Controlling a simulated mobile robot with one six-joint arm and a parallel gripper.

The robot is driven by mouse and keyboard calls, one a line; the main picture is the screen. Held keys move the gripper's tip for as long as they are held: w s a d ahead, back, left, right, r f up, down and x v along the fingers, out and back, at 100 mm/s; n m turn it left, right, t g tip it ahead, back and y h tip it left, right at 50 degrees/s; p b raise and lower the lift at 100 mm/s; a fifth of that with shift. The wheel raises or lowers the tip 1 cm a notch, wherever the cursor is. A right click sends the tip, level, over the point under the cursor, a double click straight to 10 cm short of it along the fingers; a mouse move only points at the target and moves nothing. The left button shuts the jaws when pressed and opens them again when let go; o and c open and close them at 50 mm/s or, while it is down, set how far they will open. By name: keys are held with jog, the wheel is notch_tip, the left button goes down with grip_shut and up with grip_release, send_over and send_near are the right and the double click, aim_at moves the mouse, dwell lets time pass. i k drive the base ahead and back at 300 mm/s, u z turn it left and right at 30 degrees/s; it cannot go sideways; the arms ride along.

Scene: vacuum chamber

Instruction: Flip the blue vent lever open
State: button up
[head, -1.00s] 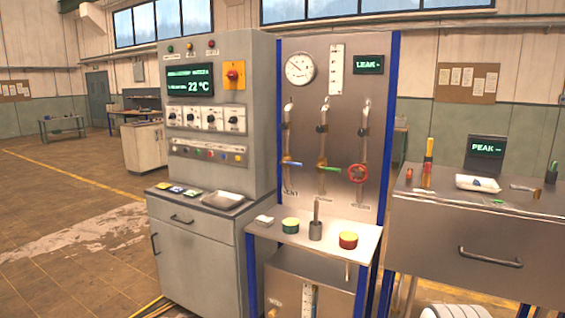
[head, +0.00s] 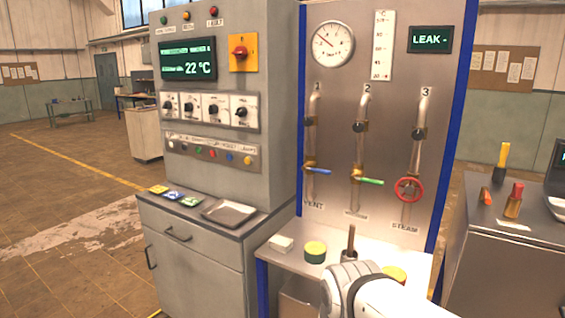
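The blue vent lever (head: 318,171) is on the leftmost pipe, numbered 1, of the steel panel (head: 390,105) in the head view. It lies nearly level, pointing right and slightly down, across its pipe, above the word VENT. My white arm shows at the bottom centre, in front of the panel's shelf and below the lever.
A green lever (head: 369,181) and a red handwheel (head: 408,189) sit right of the blue lever. The shelf (head: 278,262) below holds a green-and-yellow round tin (head: 315,252) and a dark upright rod (head: 351,242). A grey control cabinet (head: 262,120) stands close on the left.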

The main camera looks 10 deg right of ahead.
aim_at(321, 171)
jog(key=u, duration=0.05)
jog(key=i, duration=0.55)
jog(key=z, duration=1.25)
jog(key=k, duration=1)
jog(key=u, duration=0.55)
jog(key=i, duration=1.3)
